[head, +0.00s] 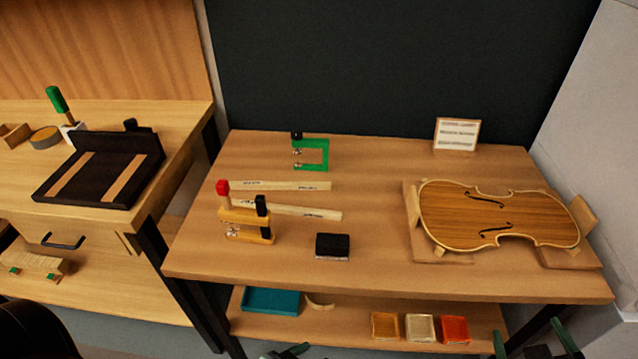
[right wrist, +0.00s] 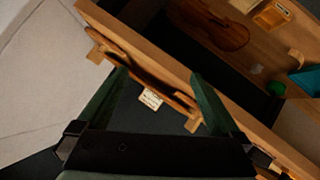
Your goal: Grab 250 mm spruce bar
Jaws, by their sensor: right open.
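Two pale wooden bars lie on the bench, left of its middle: a far bar (head: 285,186) and a near bar (head: 300,211). Both carry small dark print that I cannot read, so I cannot tell which is 250 mm. The near bar's left part is partly hidden behind an orange clamp. My right gripper (head: 535,347) is open and empty at the bottom right, in front of the bench and far from the bars. It also shows open in the right wrist view (right wrist: 157,80). My left gripper (head: 286,353) is mostly cut off at the bottom edge.
The orange clamp (head: 246,217) with a red knob, a green clamp (head: 312,153) and a dark block (head: 332,246) stand around the bars. A violin body (head: 497,215) rests in a cradle at right. The lower shelf holds a teal tray (head: 270,300). Bench middle is clear.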

